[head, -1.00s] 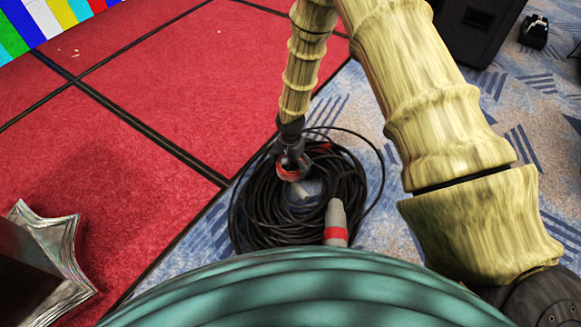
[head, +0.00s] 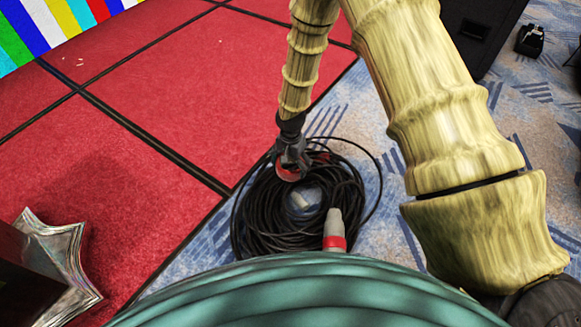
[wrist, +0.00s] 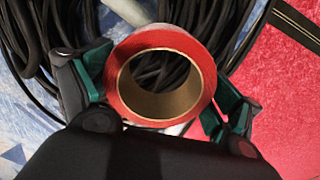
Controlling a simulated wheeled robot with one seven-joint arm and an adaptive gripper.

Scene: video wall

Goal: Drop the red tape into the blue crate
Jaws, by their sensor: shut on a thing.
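The roll of red tape (head: 287,174) with a tan core is held in my gripper (head: 291,158), low over a coil of black cable in the head view. In the wrist view the tape (wrist: 128,105) sits upright between the two teal-padded fingers of my gripper (wrist: 160,88), which press on its left and right sides. Its open hole faces the camera. I cannot tell from these views how far the tape is above the cable. I see no blue crate in either view.
The black cable coil (head: 250,215) lies on blue-grey carpet, with a grey-and-red connector (head: 334,232) at its front. A red stage floor (head: 150,90) with dark seams lies left. A black cabinet (head: 477,35) stands top right. A shiny star-edged object (head: 70,265) is lower left.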

